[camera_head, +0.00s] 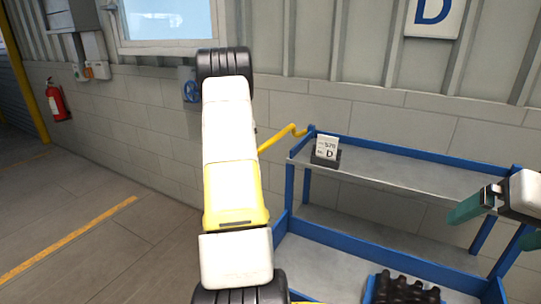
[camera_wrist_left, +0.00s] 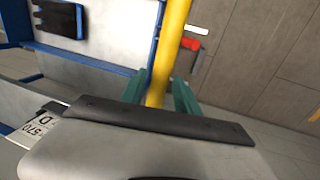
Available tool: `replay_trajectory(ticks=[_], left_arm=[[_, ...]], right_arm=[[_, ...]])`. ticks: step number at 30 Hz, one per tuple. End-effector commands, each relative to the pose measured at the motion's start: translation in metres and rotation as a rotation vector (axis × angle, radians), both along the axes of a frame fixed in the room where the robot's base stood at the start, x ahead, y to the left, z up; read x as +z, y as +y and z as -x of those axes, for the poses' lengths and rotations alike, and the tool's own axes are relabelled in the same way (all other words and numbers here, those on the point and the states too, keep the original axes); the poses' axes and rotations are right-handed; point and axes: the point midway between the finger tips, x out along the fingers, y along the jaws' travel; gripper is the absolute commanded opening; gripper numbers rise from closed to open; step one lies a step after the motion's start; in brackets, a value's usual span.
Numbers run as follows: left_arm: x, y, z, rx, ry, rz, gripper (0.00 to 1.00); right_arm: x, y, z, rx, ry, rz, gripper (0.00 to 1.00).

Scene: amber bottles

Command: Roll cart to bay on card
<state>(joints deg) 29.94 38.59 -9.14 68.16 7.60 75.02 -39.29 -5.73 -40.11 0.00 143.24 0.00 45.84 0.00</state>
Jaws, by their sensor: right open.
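The cart (camera_head: 400,178) has a blue frame and grey shelves and stands along the wall at the right of the head view. Its yellow handle (camera_head: 283,136) sticks out at the left end. A white card (camera_head: 327,148) marked D stands in a dark holder on the top shelf. My left gripper (camera_wrist_left: 160,95) has its teal fingers close on both sides of the yellow handle (camera_wrist_left: 172,40), shut on it; in the head view my arm hides it. My right gripper (camera_head: 470,208) is open and empty beside the cart's right part.
A blue sign (camera_head: 433,12) marked D hangs on the wall above the cart. A tray of dark bottles (camera_head: 402,288) is on the lower shelf. A red extinguisher (camera_head: 58,100) hangs at the far left.

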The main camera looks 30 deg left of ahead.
Motion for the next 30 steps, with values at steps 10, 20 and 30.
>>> replay_trajectory(ticks=[10, 20, 30], left_arm=[[0.002, 0.001, 0.000, 0.001, -0.001, 0.000, 0.46], [0.048, 0.010, -0.001, 0.002, -0.003, -0.002, 0.46], [0.076, 0.016, 0.000, 0.001, 0.000, 0.000, 0.46]], right_arm=[[0.000, 0.000, 0.000, 0.000, 0.000, 0.000, 0.97], [0.000, 0.000, 0.000, 0.000, 0.000, 0.000, 0.97], [0.000, 0.000, 0.000, 0.000, 0.000, 0.000, 0.97]])
